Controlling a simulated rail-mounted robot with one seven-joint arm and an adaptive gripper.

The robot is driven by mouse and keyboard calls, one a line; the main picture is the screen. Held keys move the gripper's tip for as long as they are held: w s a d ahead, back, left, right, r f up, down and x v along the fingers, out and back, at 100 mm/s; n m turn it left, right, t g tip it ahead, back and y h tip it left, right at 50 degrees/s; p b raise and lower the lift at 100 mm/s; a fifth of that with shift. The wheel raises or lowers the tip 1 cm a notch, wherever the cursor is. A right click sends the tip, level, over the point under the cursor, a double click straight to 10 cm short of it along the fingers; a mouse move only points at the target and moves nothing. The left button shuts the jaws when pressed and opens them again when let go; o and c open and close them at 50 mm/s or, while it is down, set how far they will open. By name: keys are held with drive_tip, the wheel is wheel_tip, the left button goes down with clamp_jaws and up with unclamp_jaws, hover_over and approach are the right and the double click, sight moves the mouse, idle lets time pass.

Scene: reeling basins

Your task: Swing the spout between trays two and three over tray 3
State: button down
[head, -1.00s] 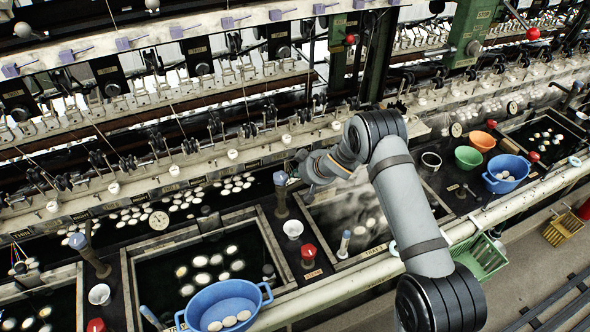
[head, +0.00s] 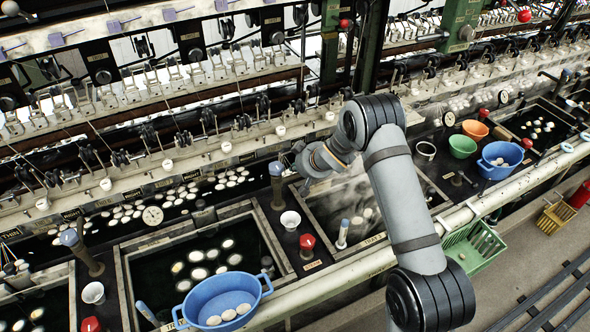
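The spout between the two middle trays is an upright brown post with a blue top (head: 277,170). It stands at the back of the divider; which way its outlet points is not clear. To its right is a dark steaming tray (head: 396,229), its front label seemingly reading THREE, partly covered by my arm. To its left is a tray (head: 124,283) of dark water with pale cocoons. My gripper (head: 291,165) is at the spout's top, just to its right. Its fingers are small and blurred, so touching or opening cannot be told.
A white cup (head: 290,221) and a red knob (head: 307,242) sit on the divider before the spout. A blue-handled tool (head: 343,233) stands at the steaming tray's front left. A blue basin (head: 222,301) hangs at the left tray's front. Machine rails run behind.

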drive_tip(key=shift+d+f, duration=0.1)
drive_tip(key=shift+d, duration=0.2)
drive_tip(key=shift+a, duration=0.25)
wheel_tip(320, 180, up, 8)
drive_tip(key=s+d+p, duration=0.1)
drive_tip(key=s+p, duration=0.1)
drive_tip(key=shift+s+d, duration=0.25)
drive_tip(key=shift+s, duration=0.1)
idle(0.4)
drive_tip(key=shift+w, duration=0.1)
wheel_tip(320, 180, down, 8)
drive_tip(key=w+a+b, duration=0.1)
drive_tip(key=w, duration=0.1)
drive_tip(key=shift+w+a+b, duration=0.25)
drive_tip(key=shift+w+b, duration=0.1)
drive_tip(key=shift+b, duration=0.05)
idle(0.5)
